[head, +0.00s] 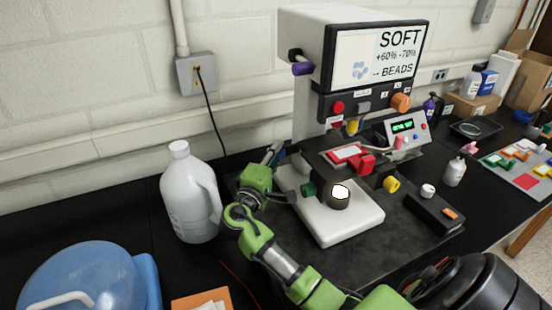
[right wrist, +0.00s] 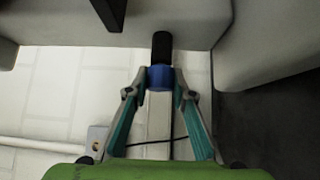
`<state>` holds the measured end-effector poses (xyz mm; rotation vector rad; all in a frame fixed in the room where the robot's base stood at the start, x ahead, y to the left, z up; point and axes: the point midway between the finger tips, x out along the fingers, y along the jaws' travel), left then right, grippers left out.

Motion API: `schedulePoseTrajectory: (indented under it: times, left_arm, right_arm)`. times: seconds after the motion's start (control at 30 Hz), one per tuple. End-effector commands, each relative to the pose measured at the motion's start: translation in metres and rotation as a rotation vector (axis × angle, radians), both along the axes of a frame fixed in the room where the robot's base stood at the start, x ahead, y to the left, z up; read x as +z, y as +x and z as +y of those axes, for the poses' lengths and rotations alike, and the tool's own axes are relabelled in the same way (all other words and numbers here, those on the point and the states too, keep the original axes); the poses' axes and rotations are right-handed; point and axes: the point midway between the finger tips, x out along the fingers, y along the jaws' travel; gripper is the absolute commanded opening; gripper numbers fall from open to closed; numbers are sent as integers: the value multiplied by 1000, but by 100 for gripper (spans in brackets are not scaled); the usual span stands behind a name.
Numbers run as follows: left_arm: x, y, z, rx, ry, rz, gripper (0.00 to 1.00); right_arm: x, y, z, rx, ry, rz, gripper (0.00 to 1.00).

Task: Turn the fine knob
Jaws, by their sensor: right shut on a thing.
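The machine (head: 308,60) is a tall pale microscope-like stand with a screen reading "SOFT". My right gripper (head: 275,154) reaches up at its left side, behind the white base plate. In the right wrist view, my right gripper (right wrist: 160,92) is shut on a small blue knob (right wrist: 160,77) on a black shaft (right wrist: 161,45), one finger on each side. In the head view this knob is hidden or too small to tell. A purple knob (head: 302,69) sits higher on the machine's left side, apart from my gripper. My left gripper is not in view.
A white jug (head: 190,195) stands left of my right arm. A blue-lidded container (head: 85,280) is at the front left. Green (head: 308,190), yellow (head: 391,184) and orange (head: 401,103) knobs stick out of the machine. A cable hangs from the wall outlet (head: 197,76).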

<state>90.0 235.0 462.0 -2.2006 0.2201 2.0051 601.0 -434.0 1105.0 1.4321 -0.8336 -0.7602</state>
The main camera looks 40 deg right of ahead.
Motion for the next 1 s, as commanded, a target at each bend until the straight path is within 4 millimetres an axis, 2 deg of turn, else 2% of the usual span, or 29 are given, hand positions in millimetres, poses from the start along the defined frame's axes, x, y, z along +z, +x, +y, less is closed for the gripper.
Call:
schedulePoseTrajectory:
  times: [0.17, 0.2, 0.27, 0.67, 0.77, 1.0]
  left_arm:
    - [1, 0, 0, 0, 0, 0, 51]
    - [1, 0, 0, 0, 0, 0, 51]
    - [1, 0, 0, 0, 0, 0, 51]
    - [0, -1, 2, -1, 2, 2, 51]
    - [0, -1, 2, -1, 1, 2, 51]
    - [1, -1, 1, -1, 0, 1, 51]
  right_arm:
    - [-1, 0, 1, 1, 3, 3, 1]
    - [-1, 0, 1, 1, 3, 3, 28]
    - [-1, 0, 1, 1, 3, 3, 40]
    - [-1, -2, 4, 1, 3, 2, 40]
    - [-2, -8, 15, 2, 3, 2, 40]
    - [-4, -34, 58, 3, 6, 4, 40]
